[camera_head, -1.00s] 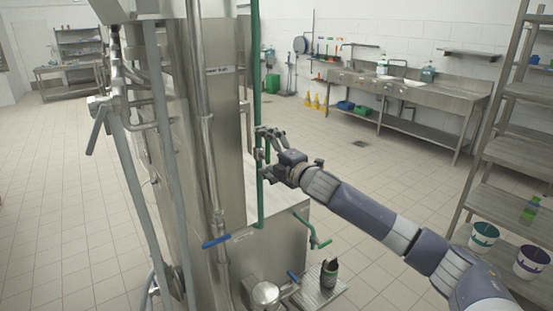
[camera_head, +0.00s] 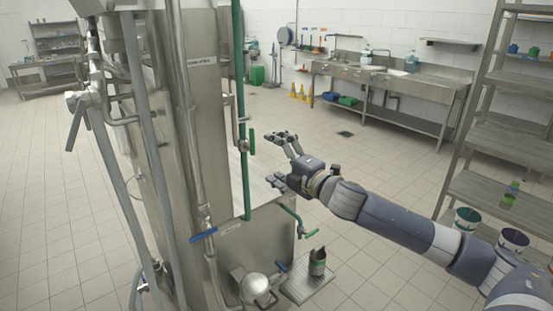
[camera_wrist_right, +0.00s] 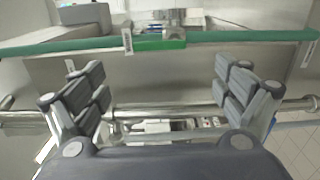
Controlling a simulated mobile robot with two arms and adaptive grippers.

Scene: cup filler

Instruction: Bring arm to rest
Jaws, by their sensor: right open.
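My right gripper (camera_head: 281,163) is open and empty in the head view. It stands a little to the right of the green vertical pipe (camera_head: 240,90) and its green valve handle (camera_head: 251,141), apart from both. In the right wrist view the two fingers of my right gripper (camera_wrist_right: 160,97) are spread wide. The green pipe (camera_wrist_right: 60,47) crosses beyond the fingertips, with the green handle (camera_wrist_right: 158,44) at its middle. My right arm (camera_head: 390,220) reaches in from the lower right. My left gripper is in neither view.
The steel machine (camera_head: 205,120) stands at left, with a blue-handled valve (camera_head: 203,235) and a lower green valve (camera_head: 308,233). A dark cup (camera_head: 317,263) stands on a drip tray (camera_head: 306,283). A shelf rack (camera_head: 490,135) holds buckets (camera_head: 467,219) at right. Open tiled floor lies between.

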